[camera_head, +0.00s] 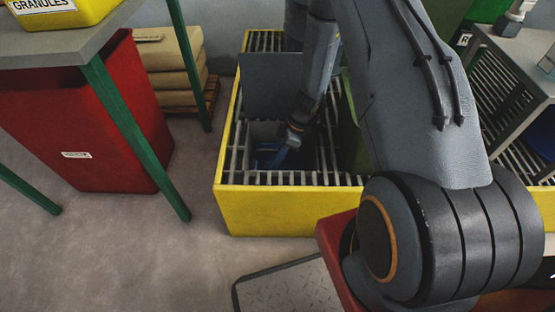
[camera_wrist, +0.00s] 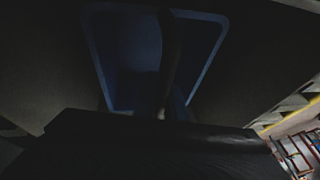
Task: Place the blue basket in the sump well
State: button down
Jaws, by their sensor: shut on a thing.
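The blue basket (camera_head: 265,162) is low inside a square opening, the sump well (camera_head: 262,131), in the grating of a yellow-walled bund. My gripper (camera_head: 288,147) reaches down into this opening and is shut on the basket's raised blue handle. In the wrist view the basket (camera_wrist: 128,50) shows dark, with its blue rim around an empty-looking inside and the handle crossing the middle. My arm and the well's walls hide much of the basket. I cannot tell whether its bottom touches the well floor.
A grey panel (camera_head: 268,85) stands upright behind the opening. The yellow bund wall (camera_head: 285,205) rises in front, with grating (camera_head: 232,165) around the well. A red bin (camera_head: 85,130) and green-legged table (camera_head: 130,120) stand left. A slatted grey unit (camera_head: 510,70) stands right.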

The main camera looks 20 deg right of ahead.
jog(key=c, duration=1.8)
grip_release()
jog(key=shift+f, duration=0.1)
